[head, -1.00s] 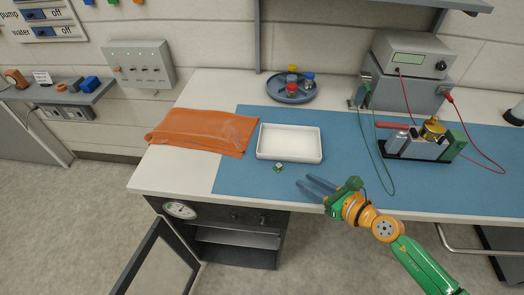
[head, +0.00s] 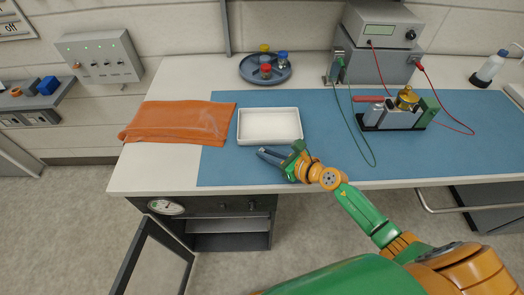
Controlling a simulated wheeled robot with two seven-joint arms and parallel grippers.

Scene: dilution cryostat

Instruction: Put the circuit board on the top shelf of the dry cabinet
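My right gripper (head: 265,153) is low over the blue mat (head: 330,172), just in front of the white tray (head: 268,140). Its fingertips are where the small green circuit board lay a second ago. The board cannot be made out now; the fingers hide it, and I cannot tell if they are closed on it. The dry cabinet (head: 163,208) with a round gauge is under the bench. Its door (head: 150,262) stands open at the left, and shelves (head: 228,225) show inside. My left gripper is not in view.
An orange bag (head: 175,122) lies left of the tray. A round blue tray (head: 265,72) with small bottles is behind. An instrument (head: 375,65) with cables and a small fixture (head: 395,115) stand right. Floor before the cabinet is clear.

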